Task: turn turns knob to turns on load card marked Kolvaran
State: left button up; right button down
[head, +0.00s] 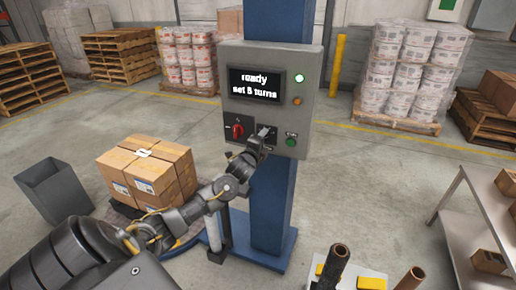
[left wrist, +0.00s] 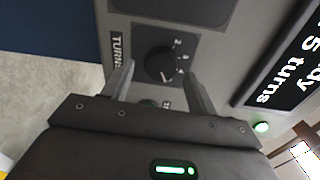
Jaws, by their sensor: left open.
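The grey control panel (head: 270,120) is on a blue column. Its screen (head: 254,85) reads "ready set 5 turns". The black turns knob (left wrist: 160,62) is on a dark plate marked "TURNS" in the left wrist view; its setting is too small to read surely. My left gripper (head: 264,138) is at the panel and mostly covers this knob in the head view. In the left wrist view the open fingers of my left gripper (left wrist: 157,75) stand on either side of the knob, with gaps visible. No card with a readable Kolvaran mark shows. My right gripper is not in view.
A red knob (head: 237,130) is left of my gripper and a green button (head: 291,142) right of it. A metal table (head: 470,225) is at right.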

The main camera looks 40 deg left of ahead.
pick_arm(q)
jog(key=b+v, duration=0.2)
jog(key=v, duration=0.8)
dwell(0.3)
